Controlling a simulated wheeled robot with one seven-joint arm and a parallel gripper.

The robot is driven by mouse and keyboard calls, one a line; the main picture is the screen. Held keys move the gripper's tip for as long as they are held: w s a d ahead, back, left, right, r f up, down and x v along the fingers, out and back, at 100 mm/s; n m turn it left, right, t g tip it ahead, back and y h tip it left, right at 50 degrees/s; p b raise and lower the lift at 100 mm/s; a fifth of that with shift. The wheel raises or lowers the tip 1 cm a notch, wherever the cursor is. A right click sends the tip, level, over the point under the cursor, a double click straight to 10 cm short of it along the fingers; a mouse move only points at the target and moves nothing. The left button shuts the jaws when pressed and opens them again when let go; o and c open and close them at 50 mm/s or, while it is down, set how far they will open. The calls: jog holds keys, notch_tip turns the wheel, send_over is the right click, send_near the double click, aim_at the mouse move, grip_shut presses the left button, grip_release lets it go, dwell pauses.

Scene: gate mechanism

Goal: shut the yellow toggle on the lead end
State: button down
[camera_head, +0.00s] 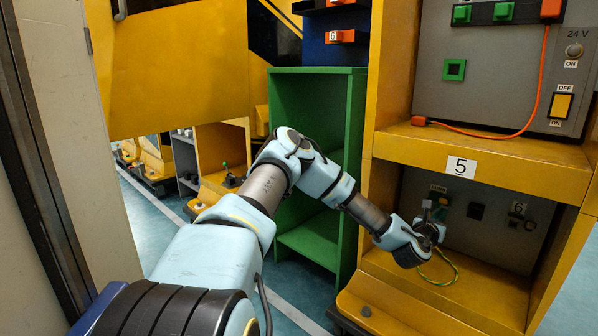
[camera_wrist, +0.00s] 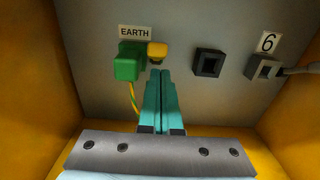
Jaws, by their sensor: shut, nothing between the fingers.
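A green lead end (camera_wrist: 129,64) sits on the grey back wall of a recess, under the EARTH label (camera_wrist: 135,31). The yellow toggle (camera_wrist: 157,51) is at its right side and sticks out to the right in the wrist view. A green-and-yellow lead (camera_wrist: 134,98) hangs from the lead end; it also shows in the head view (camera_head: 455,270). My gripper (camera_wrist: 160,73) is shut and empty, its fingertips just below the toggle in the picture. I cannot tell whether they touch it. In the head view my gripper (camera_head: 433,228) reaches into the recess and partly hides the lead end.
A dark square socket (camera_wrist: 209,64) and a grey socket with a cable (camera_wrist: 263,68), labelled 6, are to the right. Yellow walls close in the recess on both sides. Above it is a yellow shelf (camera_head: 480,150) with an orange lead (camera_head: 500,137).

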jog(key=shift+f, duration=0.1)
jog(key=f+v, duration=0.1)
jog(key=v, duration=0.6)
jog(key=shift+p, duration=0.35)
